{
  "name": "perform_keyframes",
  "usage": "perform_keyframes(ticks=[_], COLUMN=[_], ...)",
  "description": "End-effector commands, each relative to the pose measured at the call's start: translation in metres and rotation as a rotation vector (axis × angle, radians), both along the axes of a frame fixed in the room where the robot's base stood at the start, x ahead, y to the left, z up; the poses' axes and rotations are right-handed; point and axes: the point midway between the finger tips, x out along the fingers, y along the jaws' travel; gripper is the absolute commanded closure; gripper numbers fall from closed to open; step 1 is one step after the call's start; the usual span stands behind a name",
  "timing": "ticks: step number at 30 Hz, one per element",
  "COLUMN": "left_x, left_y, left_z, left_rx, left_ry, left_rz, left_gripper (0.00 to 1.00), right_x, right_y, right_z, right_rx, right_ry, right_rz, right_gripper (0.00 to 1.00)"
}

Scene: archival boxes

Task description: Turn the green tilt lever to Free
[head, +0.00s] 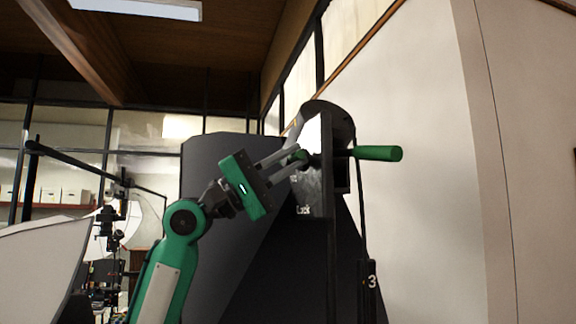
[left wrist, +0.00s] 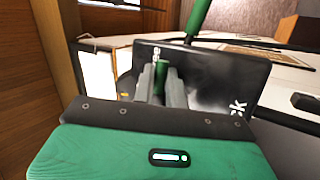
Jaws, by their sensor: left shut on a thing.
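The green tilt lever (head: 301,155) shows as a small green end beside a dark upright plate (head: 312,190) with the word "Lock" low on it. My left gripper (head: 291,159) reaches in from the left and is shut on the lever. In the left wrist view the lever's green end (left wrist: 162,75) stands between the two grey fingers (left wrist: 160,85), in front of the dark plate with white letters ending in "ck". Other small white letters above the fingers are too cut off to read. My right gripper is in neither view.
A larger green handle (head: 378,153) sticks out to the right of the post (head: 329,230); it also shows in the left wrist view (left wrist: 197,18). A dark panel (head: 212,165) stands behind my arm. A pale wall (head: 430,200) closes the right side.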

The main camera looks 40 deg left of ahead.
Motion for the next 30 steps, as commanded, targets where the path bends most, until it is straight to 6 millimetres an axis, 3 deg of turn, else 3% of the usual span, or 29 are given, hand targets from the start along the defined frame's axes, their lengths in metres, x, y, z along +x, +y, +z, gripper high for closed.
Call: perform_keyframes(ticks=[20,21,22,30], left_x=[-0.0001,-0.0002,-0.0002,-0.0003], left_y=[0.0002,0.0003,0.0003,-0.0001], left_z=[0.0027,0.0028,0.0028,0.0020], left_rx=[-0.056,-0.056,-0.056,-0.054], left_ry=[0.033,0.033,0.033,0.033], left_rz=[0.001,0.001,0.001,0.001], left_gripper=[1.00,0.85,0.79,0.78], right_x=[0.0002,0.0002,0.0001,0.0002], right_y=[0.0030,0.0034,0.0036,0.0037], right_z=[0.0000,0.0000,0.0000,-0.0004], right_rx=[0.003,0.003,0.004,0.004], right_ry=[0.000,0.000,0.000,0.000], right_rz=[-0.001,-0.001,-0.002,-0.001], right_gripper=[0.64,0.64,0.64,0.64])
